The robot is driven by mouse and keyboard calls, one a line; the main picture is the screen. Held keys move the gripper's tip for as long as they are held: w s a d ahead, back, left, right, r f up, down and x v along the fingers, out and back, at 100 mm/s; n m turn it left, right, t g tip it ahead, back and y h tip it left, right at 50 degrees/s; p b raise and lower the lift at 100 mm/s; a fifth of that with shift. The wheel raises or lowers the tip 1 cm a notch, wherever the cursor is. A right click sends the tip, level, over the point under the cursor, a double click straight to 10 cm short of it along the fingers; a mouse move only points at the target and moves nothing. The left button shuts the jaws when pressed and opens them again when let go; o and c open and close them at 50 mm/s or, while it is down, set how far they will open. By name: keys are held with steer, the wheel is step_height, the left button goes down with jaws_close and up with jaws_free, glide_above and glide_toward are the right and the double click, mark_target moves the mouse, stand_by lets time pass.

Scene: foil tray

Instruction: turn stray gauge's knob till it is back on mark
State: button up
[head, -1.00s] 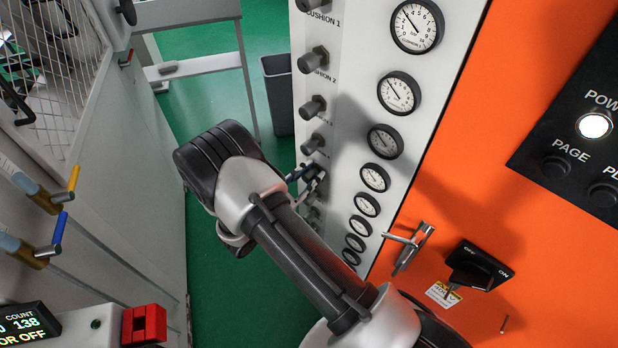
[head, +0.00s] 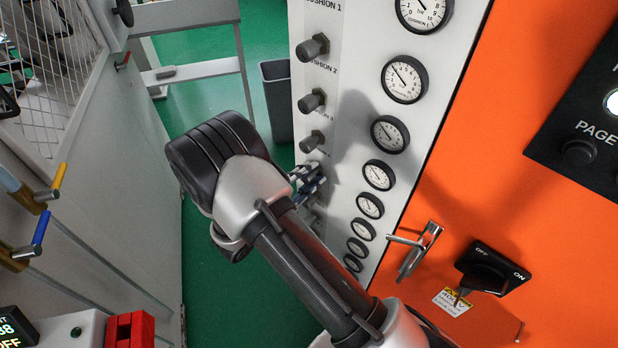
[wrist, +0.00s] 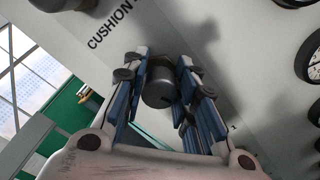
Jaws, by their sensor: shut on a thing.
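My gripper (head: 308,182) is at a dark knob low in the panel's knob column. In the wrist view this knob (wrist: 158,88) sits between my blue-padded fingers, and the gripper (wrist: 160,80) is shut on it. Its printed number is hidden. A column of round white gauges (head: 404,79) runs beside the knobs, with further dials such as the shaded gauge (head: 389,134) and a lower gauge (head: 378,175). The lower dials are small and their needles hard to read. I cannot tell which gauge is off its mark.
Other knobs (head: 311,100) stick out above my gripper. A metal latch handle (head: 418,250) and a black off/on switch (head: 490,268) stand on the orange panel at right. A grey bin (head: 277,100) stands on the green floor behind.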

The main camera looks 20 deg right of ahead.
stand_by(0.4)
steer(key=o, duration=1)
steer(key=shift+o, duration=0.2)
steer(key=v, duration=1.2)
steer(key=shift+f, duration=0.1)
stand_by(1.4)
